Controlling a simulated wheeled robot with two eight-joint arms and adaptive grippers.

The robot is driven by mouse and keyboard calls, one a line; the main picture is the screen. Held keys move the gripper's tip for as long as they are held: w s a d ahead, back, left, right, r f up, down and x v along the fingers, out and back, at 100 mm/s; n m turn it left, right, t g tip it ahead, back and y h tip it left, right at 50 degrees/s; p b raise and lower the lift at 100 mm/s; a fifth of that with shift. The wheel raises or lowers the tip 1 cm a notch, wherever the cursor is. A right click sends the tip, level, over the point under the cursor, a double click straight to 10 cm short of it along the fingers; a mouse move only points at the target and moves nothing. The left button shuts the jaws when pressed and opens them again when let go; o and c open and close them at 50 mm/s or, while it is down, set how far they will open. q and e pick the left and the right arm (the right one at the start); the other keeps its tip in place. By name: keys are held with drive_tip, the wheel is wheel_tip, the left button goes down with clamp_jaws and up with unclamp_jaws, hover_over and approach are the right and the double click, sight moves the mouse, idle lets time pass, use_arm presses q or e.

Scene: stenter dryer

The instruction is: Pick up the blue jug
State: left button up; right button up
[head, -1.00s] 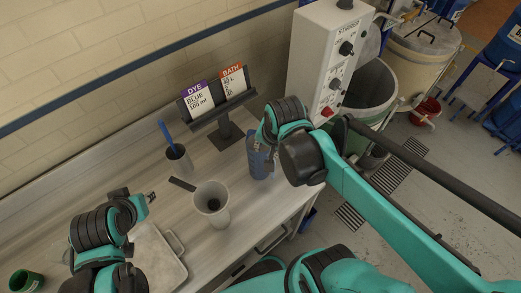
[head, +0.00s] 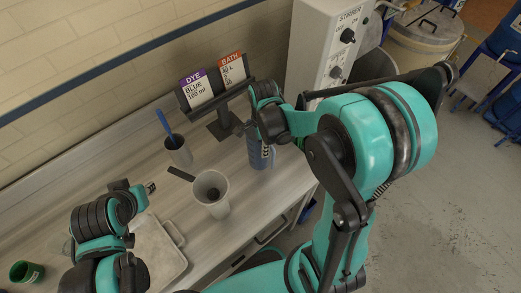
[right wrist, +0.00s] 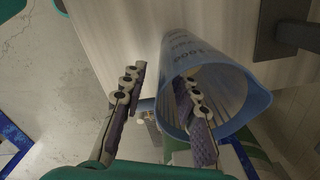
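The blue jug (head: 257,160) stands upright on the bench below the sign stand. In the right wrist view the jug (right wrist: 205,48) shows its open mouth and printed markings. My right gripper (right wrist: 160,112) is open, its fingers apart. One finger overlaps the jug's mouth and seems to reach inside; the other is outside, with the near wall between them. In the head view my right gripper (head: 262,143) is at the jug's top, partly hidden by my arm. My left gripper (head: 149,187) is over the bench at left; its fingers are too small to judge.
A grey beaker (head: 211,196) stands left of the jug, with a dark flat item (head: 181,174) beside it. Behind are a cup (head: 178,152) with a blue stick and the sign stand (head: 222,128). A tray (head: 160,252) and green cup (head: 27,272) are at left.

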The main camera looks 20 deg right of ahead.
sight(263, 160)
drive_tip(key=shift+d+f, duration=0.1)
drive_tip(key=shift+f, duration=1.4)
clamp_jaws()
drive_tip(key=shift+r, duration=0.1)
drive_tip(key=shift+r, duration=0.4)
drive_tip(key=s+d+r+p, duration=0.2)
drive_tip(key=s+d+r, duration=0.6)
drive_tip(key=r, duration=0.2)
drive_tip(key=shift+s, duration=0.15)
drive_tip(key=shift+d, duration=0.15)
